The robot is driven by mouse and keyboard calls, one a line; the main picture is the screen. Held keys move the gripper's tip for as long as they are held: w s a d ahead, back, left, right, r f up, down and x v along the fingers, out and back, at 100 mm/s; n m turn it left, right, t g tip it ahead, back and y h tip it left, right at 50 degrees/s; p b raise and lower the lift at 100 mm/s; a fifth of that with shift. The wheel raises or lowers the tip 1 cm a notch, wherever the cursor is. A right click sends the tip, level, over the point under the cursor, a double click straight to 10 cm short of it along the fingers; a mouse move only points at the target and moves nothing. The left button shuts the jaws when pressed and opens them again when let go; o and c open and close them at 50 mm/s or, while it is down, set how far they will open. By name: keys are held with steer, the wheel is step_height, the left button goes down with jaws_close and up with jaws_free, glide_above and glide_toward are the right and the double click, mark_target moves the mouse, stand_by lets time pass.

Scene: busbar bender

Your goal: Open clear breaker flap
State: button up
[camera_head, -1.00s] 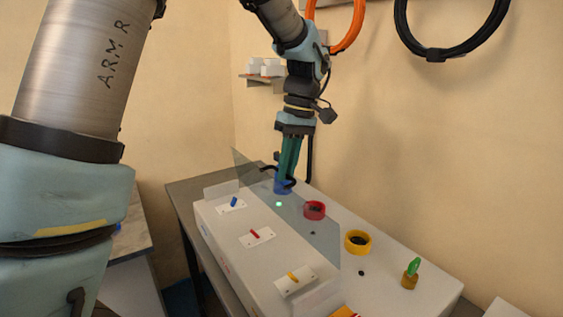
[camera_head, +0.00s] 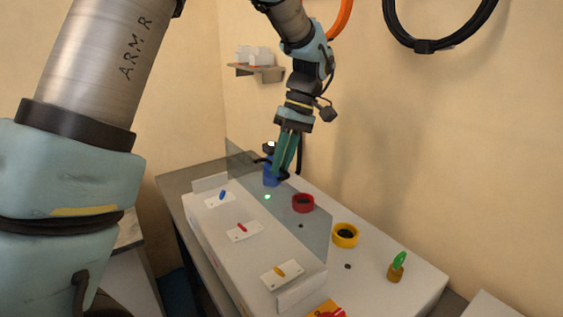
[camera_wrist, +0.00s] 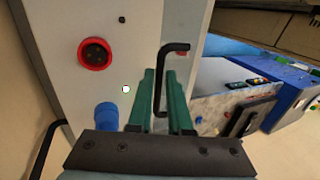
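The clear flap (camera_head: 316,231) is a see-through grey panel over the white box. It appears to stand raised between the breaker row and the coloured rings; its exact angle is hard to tell. Blue (camera_head: 222,195), red (camera_head: 242,227) and orange (camera_head: 279,271) breaker levers sit on white plates to its left, uncovered in the head view. My gripper (camera_head: 279,173) points down at the flap's far end, beside a blue cylinder (camera_head: 270,178). In the wrist view its green fingers (camera_wrist: 168,75) are apart, with a black bent rod (camera_wrist: 161,85) showing between them; contact is unclear.
A red ring (camera_head: 303,203), yellow ring (camera_head: 345,235) and green-handled key (camera_head: 397,267) stand on the box right of the flap. The blue cylinder also shows in the wrist view (camera_wrist: 106,116). A wall shelf (camera_head: 257,72) holds white boxes behind.

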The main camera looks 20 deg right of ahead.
steer(key=o, duration=0.3)
steer(key=shift+o, duration=0.2)
steer(key=shift+r, duration=0.1)
steer(key=b+v, duration=0.2)
steer(key=v, duration=0.5)
steer(key=shift+r, duration=0.2)
steer(key=shift+d, duration=0.1)
steer(key=shift+c, duration=0.2)
